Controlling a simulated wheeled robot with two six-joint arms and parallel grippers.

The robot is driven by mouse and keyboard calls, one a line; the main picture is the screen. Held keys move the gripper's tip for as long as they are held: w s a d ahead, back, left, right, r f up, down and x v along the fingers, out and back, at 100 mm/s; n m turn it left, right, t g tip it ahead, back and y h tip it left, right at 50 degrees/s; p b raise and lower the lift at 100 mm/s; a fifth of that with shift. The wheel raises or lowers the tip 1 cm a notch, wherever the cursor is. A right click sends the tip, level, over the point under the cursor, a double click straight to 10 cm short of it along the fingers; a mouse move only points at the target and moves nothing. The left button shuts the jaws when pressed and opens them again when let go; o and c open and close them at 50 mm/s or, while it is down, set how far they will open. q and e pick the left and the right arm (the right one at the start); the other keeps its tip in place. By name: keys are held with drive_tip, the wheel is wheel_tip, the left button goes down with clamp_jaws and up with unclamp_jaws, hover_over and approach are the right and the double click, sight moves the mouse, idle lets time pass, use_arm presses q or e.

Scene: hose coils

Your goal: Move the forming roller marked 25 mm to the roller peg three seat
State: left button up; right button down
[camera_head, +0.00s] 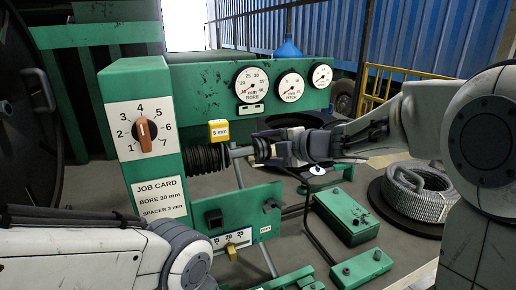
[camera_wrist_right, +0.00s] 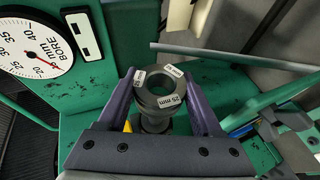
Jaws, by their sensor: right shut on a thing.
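The forming roller (camera_wrist_right: 158,108) is a dark grey ring with a central hole and white labels, one reading 25 mm. In the right wrist view it sits between the two purple fingers of my right gripper (camera_wrist_right: 162,100), which are shut on it. In the head view my right arm reaches in from the right, and its gripper is by the end of the machine's shaft (camera_head: 241,151); the roller is hard to make out there. My left arm shows at the lower left, with its gripper out of view. I cannot tell which seat is roller peg three.
A green post carries a selector dial (camera_head: 144,131) and a job card (camera_head: 160,198). Gauges (camera_head: 252,84) sit on a green panel behind. Black coils (camera_head: 207,158) surround the shaft. Green boxes (camera_head: 347,217) stand below my right arm. A grey hose coil (camera_head: 418,194) lies at the right.

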drive_tip(key=shift+w+d+r+p, duration=0.1)
drive_tip(key=shift+w+d+p, duration=0.15)
drive_tip(key=shift+d, duration=0.45)
drive_tip(key=shift+w+d+f+p, duration=0.1)
drive_tip(key=shift+w+d+p, duration=0.1)
drive_tip(key=shift+d, duration=0.45)
drive_tip(key=shift+w+d+r+p, duration=0.15)
drive_tip(key=shift+w+d, duration=0.1)
drive_tip(key=shift+d, duration=0.45)
